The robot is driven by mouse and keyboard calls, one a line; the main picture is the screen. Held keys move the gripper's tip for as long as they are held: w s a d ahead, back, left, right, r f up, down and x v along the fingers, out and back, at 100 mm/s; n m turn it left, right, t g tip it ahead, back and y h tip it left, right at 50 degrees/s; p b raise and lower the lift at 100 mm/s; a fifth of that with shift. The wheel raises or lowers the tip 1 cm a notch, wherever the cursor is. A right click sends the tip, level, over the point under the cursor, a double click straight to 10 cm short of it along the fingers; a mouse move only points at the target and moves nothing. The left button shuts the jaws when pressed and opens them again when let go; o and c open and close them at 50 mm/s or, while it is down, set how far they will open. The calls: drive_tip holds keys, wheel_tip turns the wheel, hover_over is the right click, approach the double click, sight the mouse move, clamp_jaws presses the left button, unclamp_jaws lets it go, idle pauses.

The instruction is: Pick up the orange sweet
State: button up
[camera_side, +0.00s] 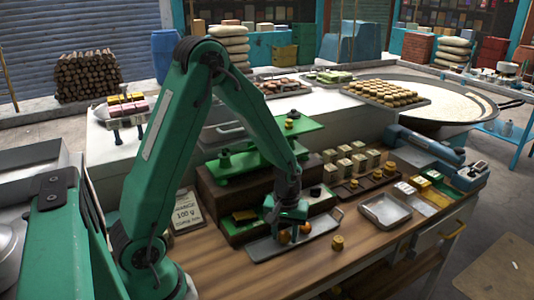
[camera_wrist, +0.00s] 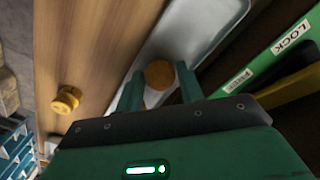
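A round orange sweet (camera_wrist: 159,74) lies on a shiny metal tray (camera_wrist: 205,30) in the wrist view. My gripper (camera_wrist: 159,86) is open, with its two green fingers on either side of the sweet's near edge; I see a gap and cannot tell whether either finger touches it. In the side view my gripper (camera_side: 291,226) points down over the tray (camera_side: 264,250). Two small orange round shapes show there, one at the fingers (camera_side: 284,237) and one to the right (camera_side: 305,228). The fingers partly hide this spot.
A brass-coloured knobbed piece (camera_side: 337,243) stands on the wooden bench (camera_side: 230,265) right of the tray; it also shows in the wrist view (camera_wrist: 67,99). A green panel marked LOCK (camera_wrist: 275,60) borders the tray. An empty metal pan (camera_side: 386,210) stands further right.

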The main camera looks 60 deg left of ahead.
sight(285, 234)
drive_tip(key=c, duration=0.6)
drive_tip(key=shift+r, duration=0.1)
drive_tip(key=shift+r, duration=0.7)
drive_tip(key=r, duration=0.3)
drive_tip(key=shift+d, duration=0.25)
drive_tip(key=s+d+r, duration=0.1)
drive_tip(key=d+r, duration=0.1)
drive_tip(key=d, duration=0.1)
drive_tip(key=s+d+r, duration=0.2)
drive_tip(key=d, duration=0.2)
drive_tip(key=s+d+r, duration=0.1)
drive_tip(key=d+r, duration=0.1)
drive_tip(key=d, duration=0.1)
drive_tip(key=shift+s+d+r, duration=0.15)
drive_tip(key=shift+s+r, duration=0.05)
drive_tip(key=shift+s, duration=0.05)
